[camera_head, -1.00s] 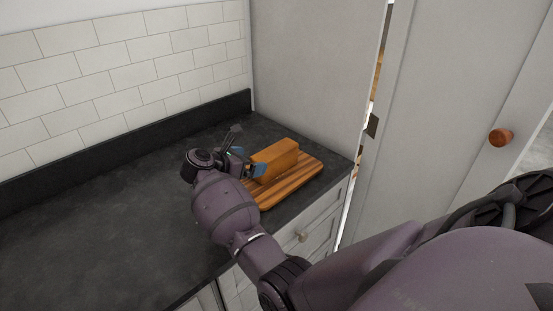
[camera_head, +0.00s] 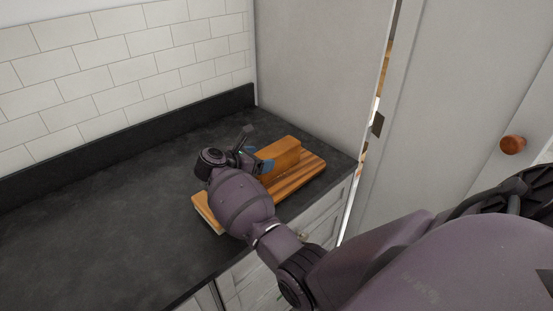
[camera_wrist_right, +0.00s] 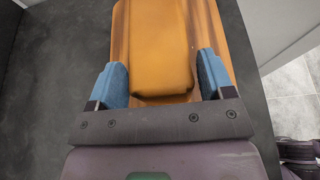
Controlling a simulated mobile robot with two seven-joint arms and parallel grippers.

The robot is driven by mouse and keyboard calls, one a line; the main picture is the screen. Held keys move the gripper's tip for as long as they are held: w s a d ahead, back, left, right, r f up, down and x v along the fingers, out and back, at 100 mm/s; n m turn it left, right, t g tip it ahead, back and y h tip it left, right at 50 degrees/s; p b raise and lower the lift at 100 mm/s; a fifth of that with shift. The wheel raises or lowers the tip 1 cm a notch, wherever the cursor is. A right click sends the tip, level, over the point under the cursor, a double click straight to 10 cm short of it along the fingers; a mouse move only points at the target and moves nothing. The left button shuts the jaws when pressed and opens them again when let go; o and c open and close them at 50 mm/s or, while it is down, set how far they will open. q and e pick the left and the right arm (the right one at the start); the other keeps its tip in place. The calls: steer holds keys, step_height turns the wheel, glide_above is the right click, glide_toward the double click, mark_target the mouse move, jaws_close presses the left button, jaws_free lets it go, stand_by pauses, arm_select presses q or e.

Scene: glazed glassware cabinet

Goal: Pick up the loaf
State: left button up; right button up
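The loaf (camera_head: 284,154) is an orange-brown block lying on a striped wooden board (camera_head: 309,172) on the dark counter. My right gripper (camera_head: 258,161) is at the loaf's left end, partly hiding it. In the right wrist view, the loaf (camera_wrist_right: 160,45) points away from me on the board (camera_wrist_right: 209,30). The blue fingers of my right gripper (camera_wrist_right: 162,66) are open, one on each side of the loaf's near end, with a gap on both sides. How low the fingers are beside the loaf is hard to tell. My left gripper is not in view.
A tall grey panel (camera_head: 320,70) stands behind the board, and a tiled wall (camera_head: 120,75) runs along the back. The counter (camera_head: 90,220) left of the board is clear. A door with a round wooden knob (camera_head: 512,144) is at the right.

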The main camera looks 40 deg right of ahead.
steer(key=c, duration=0.8)
steer(key=shift+o, duration=0.2)
